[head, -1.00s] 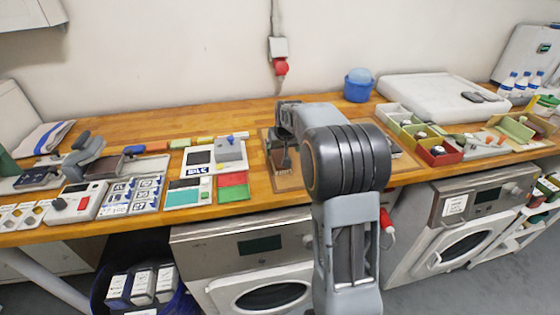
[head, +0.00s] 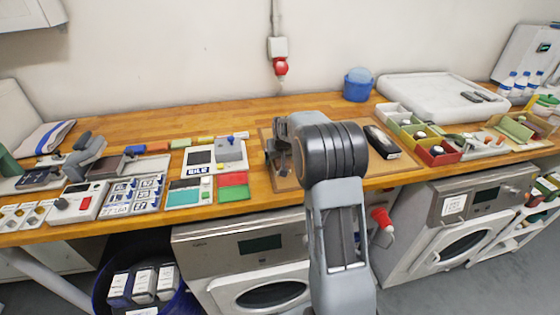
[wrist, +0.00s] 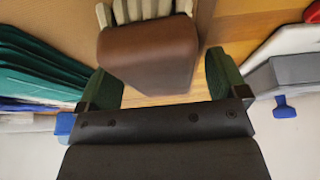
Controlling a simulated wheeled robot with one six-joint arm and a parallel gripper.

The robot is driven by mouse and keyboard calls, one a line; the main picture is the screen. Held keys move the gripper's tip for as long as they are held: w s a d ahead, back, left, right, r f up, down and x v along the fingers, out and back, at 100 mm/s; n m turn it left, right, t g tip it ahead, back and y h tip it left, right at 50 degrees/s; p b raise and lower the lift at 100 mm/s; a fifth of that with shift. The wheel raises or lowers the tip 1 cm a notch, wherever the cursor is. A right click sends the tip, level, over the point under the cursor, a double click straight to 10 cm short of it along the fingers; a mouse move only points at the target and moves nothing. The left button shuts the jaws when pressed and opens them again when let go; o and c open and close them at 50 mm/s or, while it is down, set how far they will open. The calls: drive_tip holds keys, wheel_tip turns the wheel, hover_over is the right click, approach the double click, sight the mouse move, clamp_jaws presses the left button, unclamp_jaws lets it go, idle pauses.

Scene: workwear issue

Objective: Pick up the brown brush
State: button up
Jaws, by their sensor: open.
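The brown brush (wrist: 150,50) shows large in the wrist view, a smooth brown block with pale cream bristles at its far end. My gripper (wrist: 163,76) is open, with one green-padded finger on each side of the brush's near end. Narrow gaps show beside the brush, and it does not look clamped. In the head view my gripper (head: 279,160) is low over the left part of a brown mat (head: 290,184) on the wooden counter. My arm and gripper hide most of the brush there.
A black, pale-edged object (head: 382,142) lies on the mat's right side. Colored bins (head: 436,153) stand further right. A grey-white device (head: 230,154) and red and green pads (head: 233,186) lie to the left. A blue tub (head: 358,86) stands behind. The counter's back strip is mostly clear.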

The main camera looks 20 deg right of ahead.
drive_tip(key=shift+f, duration=0.25)
idle(0.3)
drive_tip(key=c, duration=1)
